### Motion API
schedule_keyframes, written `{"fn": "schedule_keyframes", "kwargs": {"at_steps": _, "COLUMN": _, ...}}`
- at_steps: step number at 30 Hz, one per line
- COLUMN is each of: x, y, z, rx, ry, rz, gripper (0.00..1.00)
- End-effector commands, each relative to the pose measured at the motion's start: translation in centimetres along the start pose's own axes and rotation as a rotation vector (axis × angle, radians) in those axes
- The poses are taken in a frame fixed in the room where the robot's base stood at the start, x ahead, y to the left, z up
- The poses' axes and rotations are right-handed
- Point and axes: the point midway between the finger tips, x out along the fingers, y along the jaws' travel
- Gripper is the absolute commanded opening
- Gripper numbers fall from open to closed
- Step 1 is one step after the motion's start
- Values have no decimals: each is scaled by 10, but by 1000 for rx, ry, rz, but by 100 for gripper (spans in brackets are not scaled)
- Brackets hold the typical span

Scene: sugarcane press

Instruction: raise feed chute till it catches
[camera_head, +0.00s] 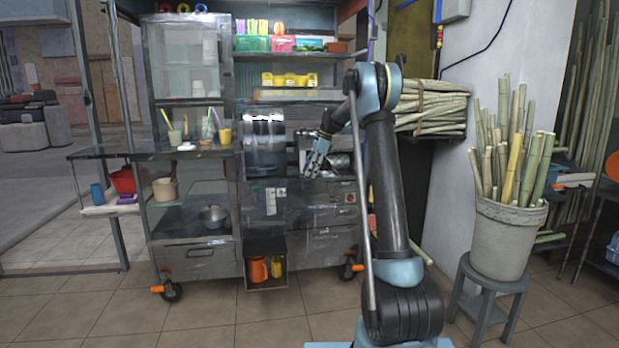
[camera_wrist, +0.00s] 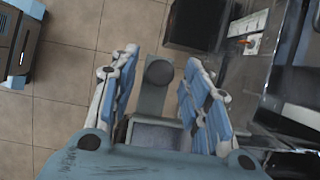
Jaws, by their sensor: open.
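The press (camera_head: 266,165) is a metal cabinet in the middle of the cart, with a shiny upper front and labels lower down. I cannot clearly pick out its feed chute; metal parts (camera_head: 340,160) behind my gripper are partly hidden by my arm. My gripper (camera_head: 312,160) is at the right of the press, in front of the counter. A glossy metal panel (camera_wrist: 285,80) with a label (camera_wrist: 247,22) lies to the right of the fingers there.
A low dark shelf (camera_head: 266,246) under the press holds an orange jug (camera_head: 257,269). A bucket of canes (camera_head: 505,240) on a stool (camera_head: 487,290) is at right. The tiled floor (camera_head: 215,320) in front is clear.

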Motion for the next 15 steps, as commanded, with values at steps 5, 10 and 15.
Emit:
{"fn": "schedule_keyframes", "kwargs": {"at_steps": 5, "x": -36, "y": 0, "z": -1, "rx": 1, "ry": 0, "rz": 0, "gripper": 43}}
{"fn": "schedule_keyframes", "kwargs": {"at_steps": 10, "x": -66, "y": -1, "z": -1, "rx": 2, "ry": 0, "rz": 1, "gripper": 43}}
{"fn": "schedule_keyframes", "kwargs": {"at_steps": 15, "x": -86, "y": -1, "z": -2, "rx": 1, "ry": 0, "rz": 1, "gripper": 43}}
